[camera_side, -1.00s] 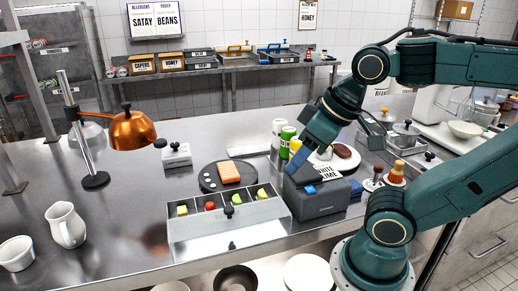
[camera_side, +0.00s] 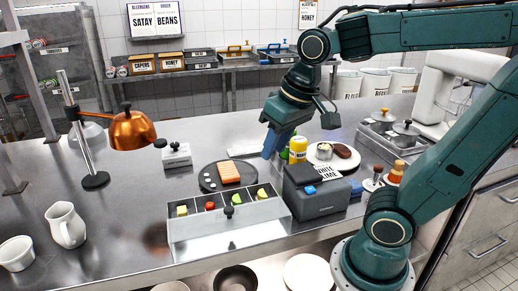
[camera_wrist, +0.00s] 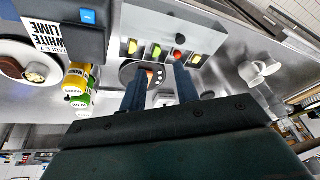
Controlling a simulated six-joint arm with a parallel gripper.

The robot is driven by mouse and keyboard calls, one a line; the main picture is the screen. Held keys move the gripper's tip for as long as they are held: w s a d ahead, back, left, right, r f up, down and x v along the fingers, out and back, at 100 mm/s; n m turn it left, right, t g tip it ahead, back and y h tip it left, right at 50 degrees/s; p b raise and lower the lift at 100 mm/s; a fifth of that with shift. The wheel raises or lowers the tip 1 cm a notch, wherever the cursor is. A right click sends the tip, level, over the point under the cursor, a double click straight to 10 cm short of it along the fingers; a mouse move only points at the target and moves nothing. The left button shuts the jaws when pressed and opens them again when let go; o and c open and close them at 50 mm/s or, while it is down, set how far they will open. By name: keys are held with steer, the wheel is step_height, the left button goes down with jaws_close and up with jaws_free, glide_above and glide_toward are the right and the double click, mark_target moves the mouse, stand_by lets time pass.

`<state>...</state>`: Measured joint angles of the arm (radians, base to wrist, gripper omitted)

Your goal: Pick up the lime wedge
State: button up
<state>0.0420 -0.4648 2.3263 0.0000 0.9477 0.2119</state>
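A clear-fronted garnish box (camera_side: 230,234) stands on the steel counter with small pieces in separate compartments. A green piece (camera_side: 235,196) sits behind the black knob, and a yellow-green wedge (camera_side: 262,194) sits in the rightmost compartment. In the wrist view the green piece (camera_wrist: 156,50) and the yellow-green wedge (camera_wrist: 132,46) lie beyond my fingertips. I cannot tell surely which is the lime wedge. My gripper (camera_side: 268,156) is above the counter, behind and right of the box. In the wrist view its fingers (camera_wrist: 160,75) are apart with nothing held.
A dark label printer (camera_side: 318,198) stands right of the box. A yellow bottle (camera_side: 298,151) and green bottles are close to my gripper's right. A round black board (camera_side: 212,185) with an orange block is behind the box. A copper lamp (camera_side: 132,130) stands left.

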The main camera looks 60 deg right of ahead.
steer(key=w+d+f+m+g, duration=0.2)
steer(key=w+f+m, duration=0.1)
steer(key=w, duration=0.3)
steer(key=w+d+f+m+g, duration=0.1)
steer(key=w+f+m, duration=0.2)
steer(key=w, duration=0.3)
steer(key=shift+w+d+g, duration=0.2)
steer(key=shift+d+g, duration=0.15)
steer(key=shift+g, duration=0.05)
steer(key=shift+f, duration=0.15)
glide_above(236, 198)
steer(key=shift+s+a+f, duration=0.1)
steer(key=shift+f, duration=4.15)
steer(key=shift+f, duration=0.1)
steer(key=shift+f, duration=2.5)
steer(key=c, duration=0.5)
